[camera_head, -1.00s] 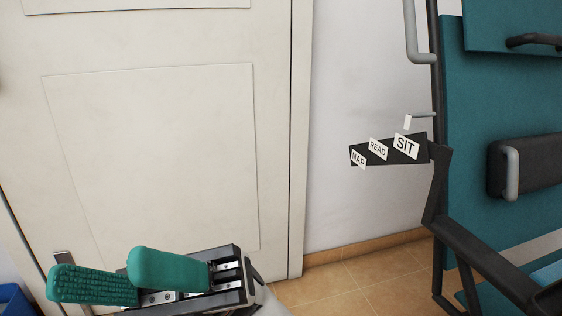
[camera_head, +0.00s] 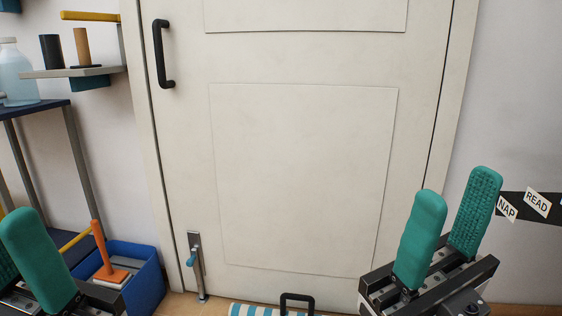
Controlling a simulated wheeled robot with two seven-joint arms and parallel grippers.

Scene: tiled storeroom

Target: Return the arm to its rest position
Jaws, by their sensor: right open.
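My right gripper (camera_head: 452,186) is at the lower right, in front of the door's right edge. Its two green fingers point upward and stand apart, with nothing between them. My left gripper (camera_head: 12,232) is at the lower left corner, partly cut off by the picture edge. One green finger shows well and only a sliver of the other, so its opening is unclear.
A white door (camera_head: 300,180) with a black handle (camera_head: 160,55) fills the middle. A blue bin (camera_head: 148,285) holding an orange item stands at lower left. A shelf (camera_head: 75,72) is above it. A striped item (camera_head: 255,310) lies at the door's foot. A label strip (camera_head: 550,213) is at right.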

